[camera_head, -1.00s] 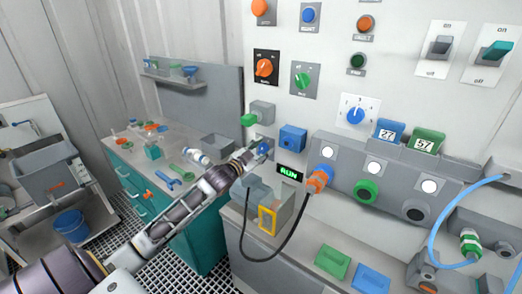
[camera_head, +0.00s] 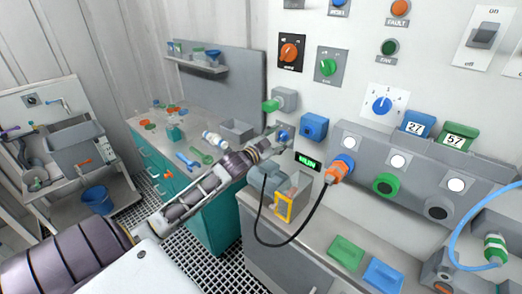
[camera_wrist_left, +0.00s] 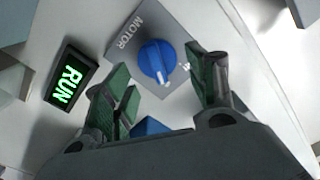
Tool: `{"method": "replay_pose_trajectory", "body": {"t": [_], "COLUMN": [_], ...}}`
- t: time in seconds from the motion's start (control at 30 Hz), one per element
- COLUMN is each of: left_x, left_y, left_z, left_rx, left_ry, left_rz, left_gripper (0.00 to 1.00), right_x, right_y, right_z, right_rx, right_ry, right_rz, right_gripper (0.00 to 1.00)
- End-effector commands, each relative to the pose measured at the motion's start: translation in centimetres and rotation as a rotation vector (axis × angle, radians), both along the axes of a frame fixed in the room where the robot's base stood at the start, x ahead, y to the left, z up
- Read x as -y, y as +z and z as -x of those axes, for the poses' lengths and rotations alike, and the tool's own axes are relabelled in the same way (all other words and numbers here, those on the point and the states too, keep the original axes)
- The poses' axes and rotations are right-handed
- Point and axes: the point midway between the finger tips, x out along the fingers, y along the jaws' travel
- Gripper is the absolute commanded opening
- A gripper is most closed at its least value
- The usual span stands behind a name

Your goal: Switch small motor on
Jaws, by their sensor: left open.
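The motor switch is a round blue knob (camera_wrist_left: 157,60) on a grey plate marked MOTOR (camera_wrist_left: 130,32). A white mark shows near the knob's lower edge in the left wrist view. My left gripper (camera_wrist_left: 160,72) is open, with one green-padded finger on each side of the knob; I cannot tell whether they touch it. In the head view my left gripper (camera_head: 271,143) is at the wall panel, and the knob (camera_head: 283,135) is partly hidden by it. A small display (camera_head: 307,162) beside it reads RUN in lit green; it also shows in the left wrist view (camera_wrist_left: 68,75).
A blue box (camera_head: 314,126) and a green-ended fitting (camera_head: 278,103) sit close to the gripper on the panel. An orange plug (camera_head: 339,170) with a black cable is to the right. A grey open box with a yellow frame (camera_head: 284,207) stands below on the bench.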

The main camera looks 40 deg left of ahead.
Motion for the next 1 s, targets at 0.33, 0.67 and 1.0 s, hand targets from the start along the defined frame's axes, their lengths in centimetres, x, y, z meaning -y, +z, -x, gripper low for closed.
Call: {"method": "replay_pose_trajectory", "body": {"t": [0.33,0.67,1.0], "left_x": [-0.1,-0.3,-0.5], "left_y": [-0.1,-0.1,-0.1], "left_z": [2.3,4.5,6.6], "left_rx": [-0.002,-0.002,0.000], "left_ry": [-0.001,-0.001,-0.001], "left_rz": [-0.001,-0.001,-0.001], "left_gripper": [0.57,0.57,0.57], "right_x": [0.0,0.1,0.1], "right_y": [0.0,0.0,0.0], "right_z": [-0.1,-0.1,-0.1], "right_rx": [0.001,0.002,0.001], "right_ry": [0.000,0.000,0.000], "right_rz": [0.001,0.001,0.001], "right_gripper": [0.00,0.00,0.00]}}
